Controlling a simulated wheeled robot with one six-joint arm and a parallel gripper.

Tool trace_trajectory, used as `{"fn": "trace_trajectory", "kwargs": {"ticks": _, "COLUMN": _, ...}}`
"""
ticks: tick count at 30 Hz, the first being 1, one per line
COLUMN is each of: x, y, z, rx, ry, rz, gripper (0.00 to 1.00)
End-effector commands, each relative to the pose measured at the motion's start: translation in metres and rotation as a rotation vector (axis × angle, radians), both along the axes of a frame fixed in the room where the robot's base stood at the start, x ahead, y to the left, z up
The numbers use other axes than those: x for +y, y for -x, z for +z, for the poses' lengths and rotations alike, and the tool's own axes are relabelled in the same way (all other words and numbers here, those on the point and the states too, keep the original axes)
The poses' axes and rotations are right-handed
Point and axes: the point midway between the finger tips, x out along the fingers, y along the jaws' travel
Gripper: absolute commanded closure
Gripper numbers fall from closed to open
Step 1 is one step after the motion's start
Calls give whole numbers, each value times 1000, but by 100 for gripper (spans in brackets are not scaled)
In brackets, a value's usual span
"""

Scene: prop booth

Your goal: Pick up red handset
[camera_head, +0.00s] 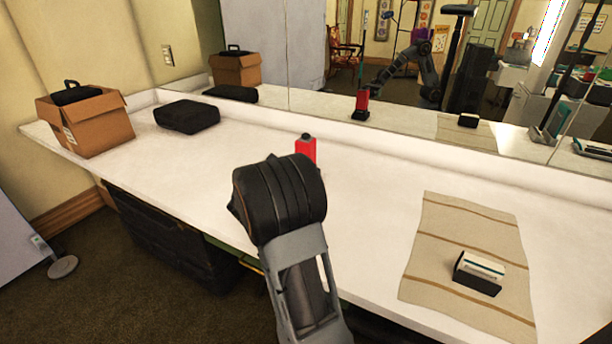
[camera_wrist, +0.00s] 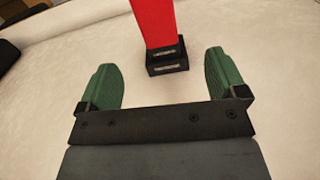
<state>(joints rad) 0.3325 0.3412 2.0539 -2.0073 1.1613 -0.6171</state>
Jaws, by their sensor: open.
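The red handset (camera_head: 306,147) stands upright on the white counter (camera_head: 356,198), partly hidden behind my arm in the head view. In the wrist view the red handset (camera_wrist: 154,22) rises from a black base (camera_wrist: 167,61), and its top is cut off by the frame edge. My gripper (camera_wrist: 165,80) is open, with its two green fingers spread apart. The handset's base is just beyond the fingertips and between their lines, not touching either finger. My gripper's fingers are hidden behind my arm in the head view.
A mirror (camera_head: 400,110) runs along the counter's back and reflects the handset. A cardboard box (camera_head: 95,125) and a black case (camera_head: 187,117) are at the left. A striped cloth (camera_head: 460,225) with a small black holder (camera_head: 479,272) lies at the right. The counter between is clear.

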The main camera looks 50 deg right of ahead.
Motion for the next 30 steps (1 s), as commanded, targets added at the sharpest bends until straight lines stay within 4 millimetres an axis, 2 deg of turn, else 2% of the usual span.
{"fn": "trace_trajectory", "kwargs": {"ticks": 3, "x": -15, "y": -9, "z": -7, "rx": 32, "ry": 34, "rz": 18, "gripper": 10}}
{"fn": "trace_trajectory", "kwargs": {"ticks": 12, "x": -66, "y": -24, "z": -5, "rx": 38, "ry": 42, "rz": 24, "gripper": 10}}
{"fn": "trace_trajectory", "kwargs": {"ticks": 16, "x": -79, "y": -28, "z": -6, "rx": 37, "ry": 41, "rz": 24, "gripper": 10}}
{"fn": "trace_trajectory", "kwargs": {"ticks": 23, "x": -91, "y": -31, "z": -6, "rx": 38, "ry": 41, "rz": 25, "gripper": 10}}
{"fn": "trace_trajectory", "kwargs": {"ticks": 30, "x": -122, "y": -38, "z": -5, "rx": 37, "ry": 40, "rz": 24, "gripper": 10}}
